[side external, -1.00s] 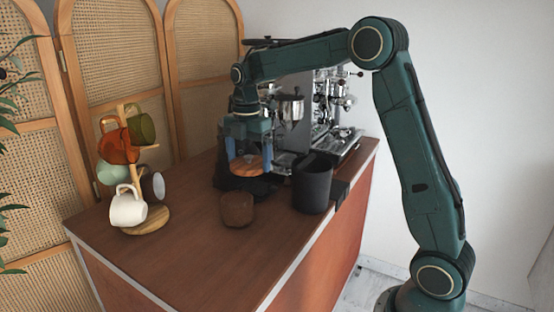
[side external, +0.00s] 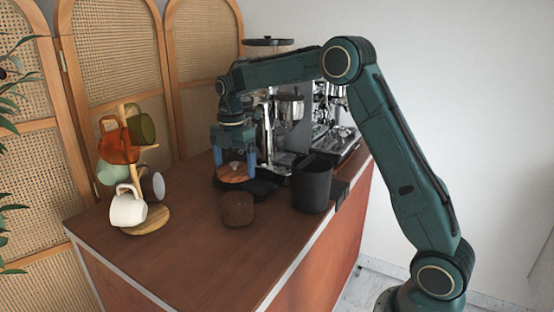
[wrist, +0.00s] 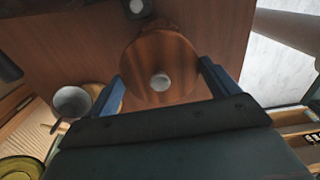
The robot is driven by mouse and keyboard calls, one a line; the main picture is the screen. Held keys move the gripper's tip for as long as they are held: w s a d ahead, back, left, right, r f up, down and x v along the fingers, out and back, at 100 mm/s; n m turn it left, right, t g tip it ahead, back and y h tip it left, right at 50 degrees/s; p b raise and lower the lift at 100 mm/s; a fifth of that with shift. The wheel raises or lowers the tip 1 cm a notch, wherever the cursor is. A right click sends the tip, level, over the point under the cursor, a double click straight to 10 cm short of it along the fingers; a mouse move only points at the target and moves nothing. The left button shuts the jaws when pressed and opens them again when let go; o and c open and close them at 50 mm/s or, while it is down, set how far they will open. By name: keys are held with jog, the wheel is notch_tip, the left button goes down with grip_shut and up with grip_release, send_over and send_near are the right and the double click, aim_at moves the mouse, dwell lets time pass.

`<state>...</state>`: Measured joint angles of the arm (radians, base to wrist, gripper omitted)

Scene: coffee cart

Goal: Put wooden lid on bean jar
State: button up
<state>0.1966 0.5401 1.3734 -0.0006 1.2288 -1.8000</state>
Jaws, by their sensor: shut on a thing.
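My gripper (side external: 234,166) is shut on the round wooden lid (side external: 232,173), with a blue finger on either side of its rim. In the wrist view the lid (wrist: 150,52) lies level between the fingers, its pale knob (wrist: 160,82) facing the camera. The bean jar (side external: 238,210), a short dark brown vessel, stands on the counter in front of the lid in the side view, with no lid on it. The lid is apart from the jar, farther back on the counter side; its exact height is hard to tell. The jar is not clearly seen in the wrist view.
A black flat base (side external: 262,188) lies just behind the jar, near a black bin (side external: 312,184). The espresso machine (side external: 330,110) and grinder stand at the back. A mug tree with several mugs (side external: 128,208) stands at the left. The front of the wooden counter (side external: 190,255) is clear.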

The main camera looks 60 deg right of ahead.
jog(key=shift+f, duration=2.7)
jog(key=shift+f, duration=0.15)
dwell(0.4)
jog(key=o, duration=0.8)
jog(key=shift+c, duration=0.2)
jog(key=shift+r, duration=0.2)
jog(key=shift+r, duration=3.3)
